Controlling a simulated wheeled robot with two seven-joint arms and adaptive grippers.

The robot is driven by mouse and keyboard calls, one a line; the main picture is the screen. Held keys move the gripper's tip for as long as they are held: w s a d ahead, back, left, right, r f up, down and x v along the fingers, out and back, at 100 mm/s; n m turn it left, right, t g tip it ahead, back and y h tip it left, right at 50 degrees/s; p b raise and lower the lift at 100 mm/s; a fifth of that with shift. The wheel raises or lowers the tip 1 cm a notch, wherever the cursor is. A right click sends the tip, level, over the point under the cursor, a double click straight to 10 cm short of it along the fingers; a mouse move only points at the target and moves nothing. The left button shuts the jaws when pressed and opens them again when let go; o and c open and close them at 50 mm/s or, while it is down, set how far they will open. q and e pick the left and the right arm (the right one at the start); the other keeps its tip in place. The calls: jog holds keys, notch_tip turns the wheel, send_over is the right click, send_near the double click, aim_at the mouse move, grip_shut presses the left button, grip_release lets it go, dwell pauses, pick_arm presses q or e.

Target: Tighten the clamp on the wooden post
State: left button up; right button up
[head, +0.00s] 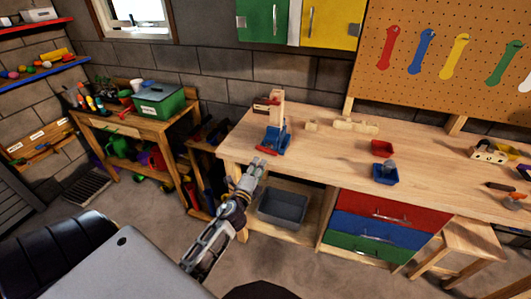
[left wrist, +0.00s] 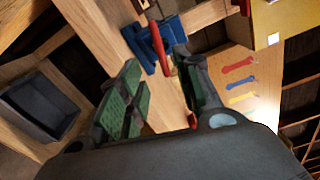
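The wooden post (head: 277,105) stands upright near the left end of the workbench. The blue clamp (head: 275,137) is around or against its foot; I cannot tell which. The clamp's red handle (head: 267,150) points toward the bench's front edge. My left gripper (head: 257,163) is just in front of and below the handle. In the left wrist view its green-padded fingers (left wrist: 156,60) are apart, with the red handle (left wrist: 159,45) and blue clamp (left wrist: 145,42) just beyond the tips. I see no grip on the handle. My right gripper is out of view.
The workbench (head: 330,160) holds wooden pieces (head: 355,126), a red bin (head: 382,148) and a blue bin (head: 385,175) to the right of the clamp. A grey tub (head: 283,207) sits on the shelf below. Another table (head: 150,130) stands at the left.

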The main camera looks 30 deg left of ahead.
aim_at(266, 152)
pick_arm(q)
jog(key=shift+p+x, duration=0.65)
jog(key=shift+x, duration=4.05)
grip_shut()
